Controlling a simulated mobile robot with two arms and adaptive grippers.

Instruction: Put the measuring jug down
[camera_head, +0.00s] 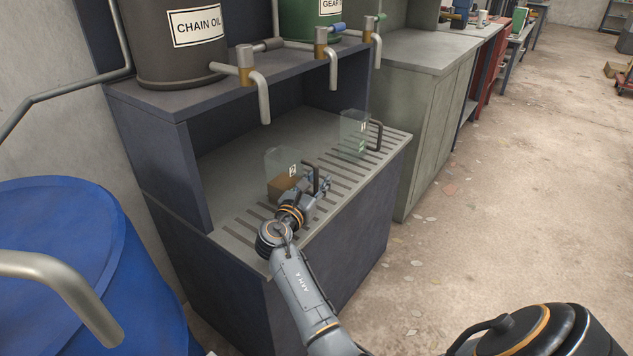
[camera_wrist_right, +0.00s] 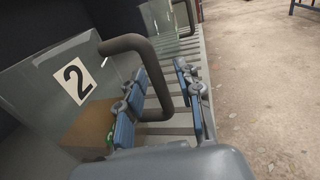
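The measuring jug marked 2 (camera_head: 283,163) is clear, with brown contents low inside and a dark handle. It stands upright on the slatted grate (camera_head: 245,222) of the bench in the head view. My right gripper (camera_head: 316,186) is at its handle. In the right wrist view, the jug (camera_wrist_right: 40,95) is at the left, and its handle (camera_wrist_right: 152,75) passes between the fingers of my right gripper (camera_wrist_right: 165,88). The fingers are apart, with a gap between the handle and the right finger. My left gripper is not in view.
A second clear jug marked 1 (camera_head: 352,135) stands farther back on the grate. A blue drum (camera_head: 75,260) stands at the left. The floor (camera_head: 500,190) at right is open.

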